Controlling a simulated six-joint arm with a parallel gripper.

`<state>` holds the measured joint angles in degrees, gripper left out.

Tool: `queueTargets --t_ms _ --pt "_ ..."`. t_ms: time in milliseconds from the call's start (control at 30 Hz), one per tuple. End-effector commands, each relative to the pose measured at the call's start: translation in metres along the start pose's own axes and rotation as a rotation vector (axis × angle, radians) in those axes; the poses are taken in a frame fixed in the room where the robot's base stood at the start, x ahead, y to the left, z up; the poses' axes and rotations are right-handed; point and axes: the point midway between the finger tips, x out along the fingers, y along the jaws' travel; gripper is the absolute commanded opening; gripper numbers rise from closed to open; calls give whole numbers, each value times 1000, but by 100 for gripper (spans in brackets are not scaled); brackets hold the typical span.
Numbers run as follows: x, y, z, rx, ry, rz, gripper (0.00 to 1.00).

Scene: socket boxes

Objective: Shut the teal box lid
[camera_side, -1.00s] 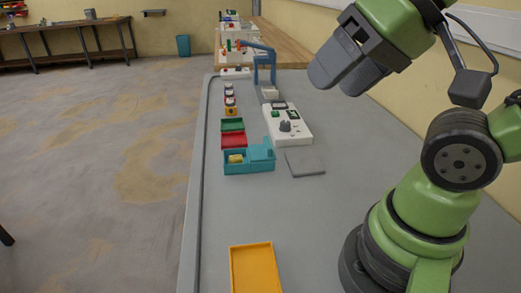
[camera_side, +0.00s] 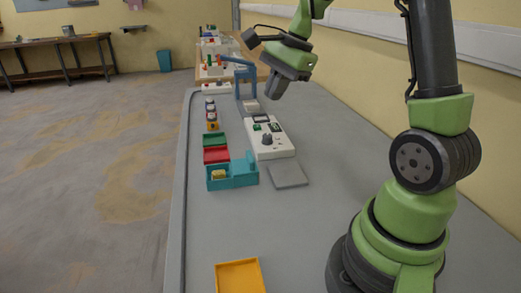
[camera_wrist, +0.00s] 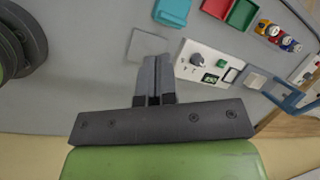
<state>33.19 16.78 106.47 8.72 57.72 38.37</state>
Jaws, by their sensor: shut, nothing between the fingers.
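The teal box (camera_side: 232,180) sits on the grey table beside the red tray. Its left part is open at the top and a yellow block (camera_side: 218,175) shows inside. A teal lid piece (camera_side: 250,164) is at the right end, higher than the open part; how it is joined is too small to tell. In the wrist view the teal box (camera_wrist: 172,12) is partly cut off by the top edge. My gripper (camera_side: 277,90) is shut and empty, in the air behind and to the right of the box, apart from it. In the wrist view its fingertips (camera_wrist: 152,62) are together.
A white panel with a dark knob (camera_side: 270,138) and a flat grey plate (camera_side: 288,174) lie right of the box. Red (camera_side: 216,156) and green (camera_side: 214,139) trays stand behind it. A blue arch (camera_side: 240,75) stands farther back. A yellow tray (camera_side: 240,276) is in front, with clear table between.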

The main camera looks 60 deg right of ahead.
Motion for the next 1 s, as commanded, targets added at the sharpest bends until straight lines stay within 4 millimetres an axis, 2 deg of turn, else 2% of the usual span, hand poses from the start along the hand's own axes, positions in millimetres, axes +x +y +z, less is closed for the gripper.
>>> queueTargets --t_ms 33,100,200,333,567,1000 --pt "15 -3 -23 125 -12 24 0" --pt "31 -4 -48 274 -27 43 0" --pt "50 -2 -77 442 -45 65 0" --pt "64 2 -97 569 -60 80 0" --pt "83 4 -102 605 -65 87 0" --pt "172 11 -93 601 -64 90 0"
